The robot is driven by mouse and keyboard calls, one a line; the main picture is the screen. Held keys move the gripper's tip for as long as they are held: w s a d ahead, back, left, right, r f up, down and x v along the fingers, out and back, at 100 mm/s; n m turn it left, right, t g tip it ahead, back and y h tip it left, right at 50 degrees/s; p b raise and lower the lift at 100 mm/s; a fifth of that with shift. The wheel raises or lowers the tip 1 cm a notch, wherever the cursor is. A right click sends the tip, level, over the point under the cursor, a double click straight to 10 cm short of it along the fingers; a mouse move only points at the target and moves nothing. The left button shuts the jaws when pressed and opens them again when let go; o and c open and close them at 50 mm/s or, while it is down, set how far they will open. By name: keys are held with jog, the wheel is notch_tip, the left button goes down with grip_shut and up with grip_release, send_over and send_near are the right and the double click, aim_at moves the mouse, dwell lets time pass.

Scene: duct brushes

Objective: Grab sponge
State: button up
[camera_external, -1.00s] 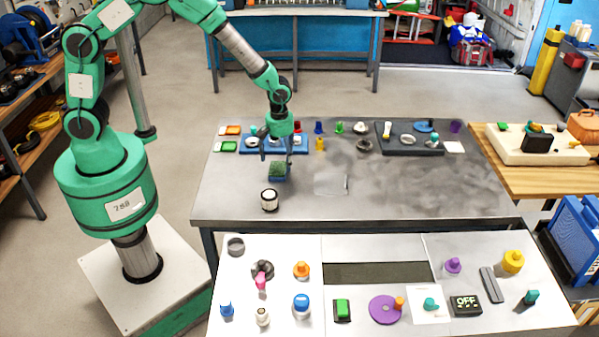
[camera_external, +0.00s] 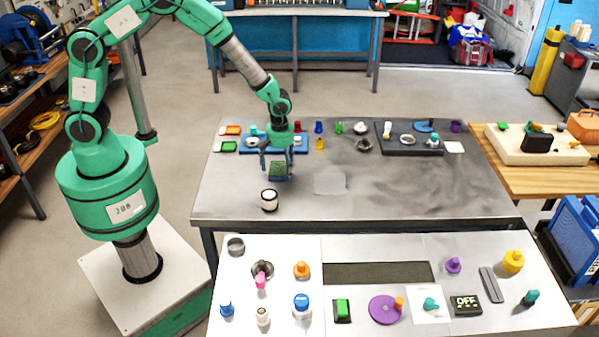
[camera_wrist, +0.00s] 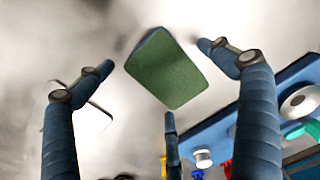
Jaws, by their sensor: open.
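The sponge (camera_external: 279,169) has a green top and blue sides and sits on the grey table, left of the middle. In the wrist view its green face (camera_wrist: 166,68) lies between my fingers, tilted in the picture. My gripper (camera_external: 277,168) is over the sponge with its blue fingers spread around it. In the wrist view my gripper (camera_wrist: 155,80) is open, and a gap shows between each finger and the sponge. Whether any fingertip touches it is hidden in the external view.
A pale square (camera_external: 330,184) lies to the right. The table's right half has free room.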

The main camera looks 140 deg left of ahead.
aim_at(280, 168)
jog(key=c, duration=0.8)
jog(key=shift+c, duration=0.2)
jog(key=shift+r, duration=0.55)
jog(key=r, duration=0.1)
jog(key=r+p, duration=0.1)
jog(key=shift+s+d+r, duration=0.15)
jog(key=shift+d+r, duration=0.05)
jog(key=shift+r, duration=0.15)
jog(key=s+d, duration=0.3)
jog(key=d, duration=0.1)
jog(key=s+d+p, duration=0.1)
jog(key=s+d, duration=0.2)
jog(key=d, duration=0.1)
jog(key=s+d+r+p, duration=0.1)
jog(key=s+d, duration=0.2)
jog(key=d, duration=0.1)
jog(key=shift+s+d+r, duration=0.1)
jog(key=shift+d, duration=0.15)
